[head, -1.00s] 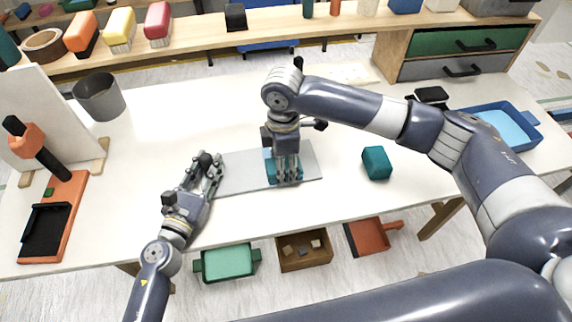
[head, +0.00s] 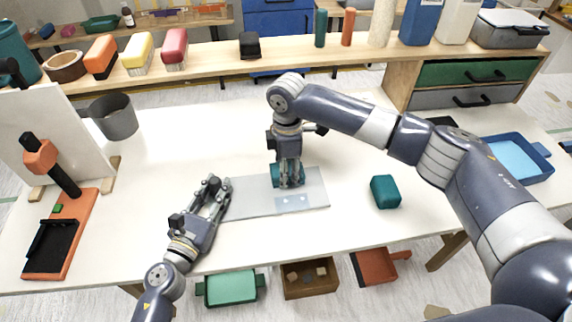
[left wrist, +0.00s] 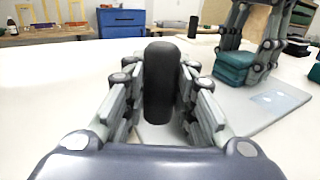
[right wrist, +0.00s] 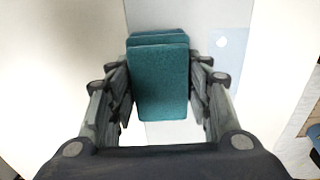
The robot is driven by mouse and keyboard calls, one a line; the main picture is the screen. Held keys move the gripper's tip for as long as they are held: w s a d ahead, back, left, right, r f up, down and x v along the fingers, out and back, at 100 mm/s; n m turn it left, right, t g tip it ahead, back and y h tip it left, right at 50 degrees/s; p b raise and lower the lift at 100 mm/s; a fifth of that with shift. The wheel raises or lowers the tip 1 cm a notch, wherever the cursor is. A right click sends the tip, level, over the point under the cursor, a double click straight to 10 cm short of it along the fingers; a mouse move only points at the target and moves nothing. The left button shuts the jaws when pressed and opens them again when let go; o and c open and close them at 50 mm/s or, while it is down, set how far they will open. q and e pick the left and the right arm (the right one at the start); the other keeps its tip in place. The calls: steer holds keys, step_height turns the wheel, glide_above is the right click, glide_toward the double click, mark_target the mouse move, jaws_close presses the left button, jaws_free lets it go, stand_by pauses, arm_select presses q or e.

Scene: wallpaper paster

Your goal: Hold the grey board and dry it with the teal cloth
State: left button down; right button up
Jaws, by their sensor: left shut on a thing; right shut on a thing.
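The grey board (head: 250,205) lies flat on the white table. A pale blue patch with small light spots (head: 293,202) shows on it near its front right, also in the right wrist view (right wrist: 228,45). My left gripper (head: 214,190) is shut on a dark rounded upright handle (left wrist: 162,85) at the board's left end. My right gripper (head: 288,182) points down over the board's back part, shut on the folded teal cloth (right wrist: 160,80). The cloth also shows low over the board in the left wrist view (left wrist: 235,67); I cannot tell whether it touches the board.
A teal block (head: 385,191) lies right of the board. A grey mug (head: 114,117) stands at back left, near an orange-and-black tool stand (head: 75,220). A blue tray (head: 515,158) is at far right. A shelf with brushes (head: 137,53) runs along the back.

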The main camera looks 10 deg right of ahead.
mark_target(294, 209)
arm_select(q)
steer(key=shift+f, duration=0.25)
arm_select(e)
steer(key=s, duration=0.9)
steer(key=shift+s+f, duration=0.1)
steer(key=shift+s, duration=0.2)
step_height(294, 209, up, 8)
steer(key=shift+r, duration=0.25)
steer(key=o, duration=0.5)
steer(key=c, duration=0.4)
arm_select(q)
steer(key=c, duration=1.3)
jaws_free()
steer(key=shift+o, duration=0.3)
steer(key=shift+w, duration=0.1)
arm_select(e)
steer(key=shift+w+f, duration=0.1)
arm_select(q)
steer(key=shift+r, duration=0.1)
steer(key=v, duration=1.2)
